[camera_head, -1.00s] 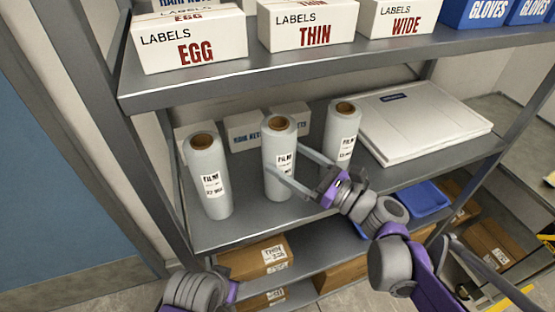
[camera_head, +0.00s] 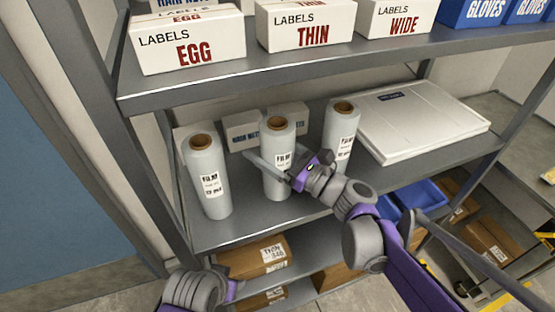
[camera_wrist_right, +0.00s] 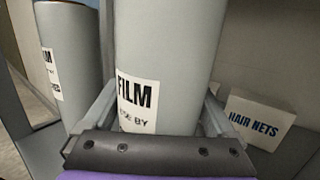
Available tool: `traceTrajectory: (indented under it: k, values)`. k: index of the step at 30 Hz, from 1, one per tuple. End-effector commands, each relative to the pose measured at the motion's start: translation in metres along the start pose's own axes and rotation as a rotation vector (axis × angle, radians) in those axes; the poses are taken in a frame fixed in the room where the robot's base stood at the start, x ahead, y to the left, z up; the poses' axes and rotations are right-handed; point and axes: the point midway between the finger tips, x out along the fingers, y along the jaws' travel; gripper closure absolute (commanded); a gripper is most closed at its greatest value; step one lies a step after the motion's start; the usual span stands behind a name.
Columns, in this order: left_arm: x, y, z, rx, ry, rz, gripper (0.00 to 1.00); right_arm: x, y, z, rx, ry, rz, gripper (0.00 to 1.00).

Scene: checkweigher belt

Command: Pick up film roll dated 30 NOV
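Three upright film rolls stand on the middle shelf: a left roll (camera_head: 208,180), a middle roll (camera_head: 277,140) and a right roll (camera_head: 342,125). Each has a white FILM label; the dates are too small to read. My right gripper (camera_head: 270,165) is open, with its fingers on either side of the middle roll. In the right wrist view this roll (camera_wrist_right: 170,50) stands between the fingers, its label's date line hidden by the gripper body; I cannot tell whether they touch it. The left roll (camera_wrist_right: 72,55) shows beside it. The left gripper is not visible, only part of my left arm.
Hair net boxes (camera_head: 242,130) stand behind the rolls; one shows in the wrist view (camera_wrist_right: 255,122). A flat white stack (camera_head: 425,120) lies right of the rolls. The upper shelf edge (camera_head: 290,70) runs above, carrying label boxes (camera_head: 190,40). Cartons and blue bins (camera_head: 425,195) are below.

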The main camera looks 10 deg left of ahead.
Motion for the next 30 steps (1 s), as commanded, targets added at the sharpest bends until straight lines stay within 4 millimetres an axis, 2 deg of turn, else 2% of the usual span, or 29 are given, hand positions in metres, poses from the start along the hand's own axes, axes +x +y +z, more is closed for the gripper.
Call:
traceTrajectory:
  k: [1,10,20,23,30]
  values:
    - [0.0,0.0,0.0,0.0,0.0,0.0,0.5,0.0,0.0,0.0,0.0,0.0,0.0,0.45]
    - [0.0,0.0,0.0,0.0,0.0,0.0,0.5,0.0,0.0,0.0,0.0,0.001,0.0,0.99]
    - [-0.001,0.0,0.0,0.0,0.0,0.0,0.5,0.0,0.0,0.004,0.0,-0.001,0.0,1.0]
    - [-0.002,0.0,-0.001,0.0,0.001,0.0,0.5,0.002,0.0,0.014,0.0,-0.001,0.001,1.0]
    - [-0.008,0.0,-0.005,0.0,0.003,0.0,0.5,0.009,0.0,0.059,0.0,-0.001,0.001,1.0]
